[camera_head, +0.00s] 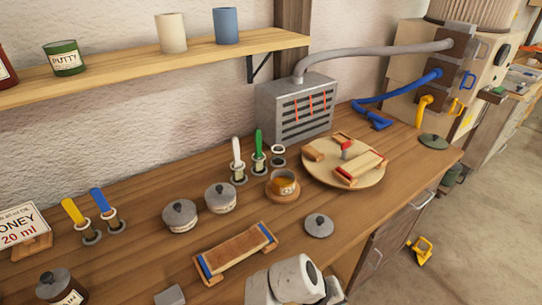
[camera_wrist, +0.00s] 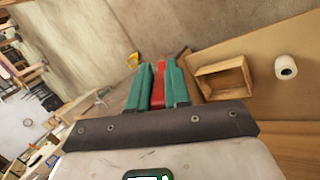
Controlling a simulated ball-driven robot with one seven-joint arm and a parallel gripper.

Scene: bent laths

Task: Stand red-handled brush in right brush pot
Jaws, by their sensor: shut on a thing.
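My gripper (camera_wrist: 160,82) shows in the wrist view with its two green fingers shut on the red handle (camera_wrist: 159,88) of a brush. The rest of the brush is hidden. In the head view only part of my arm shows at the bottom edge; the gripper and red handle are not visible there. At the back of the bench, three small brush pots stand in a row. The rightmost, the right brush pot (camera_head: 278,157), appears empty. The other two hold a white-handled brush (camera_head: 237,155) and a green-handled brush (camera_head: 258,145).
A jar of amber contents (camera_head: 284,188) stands just in front of the pots. A round board (camera_head: 315,174) with wooden pieces is to their right, and lidded pots (camera_head: 220,197) to their left. A grey vented box (camera_head: 295,108) stands behind. A wooden stand (camera_head: 235,252) lies in front.

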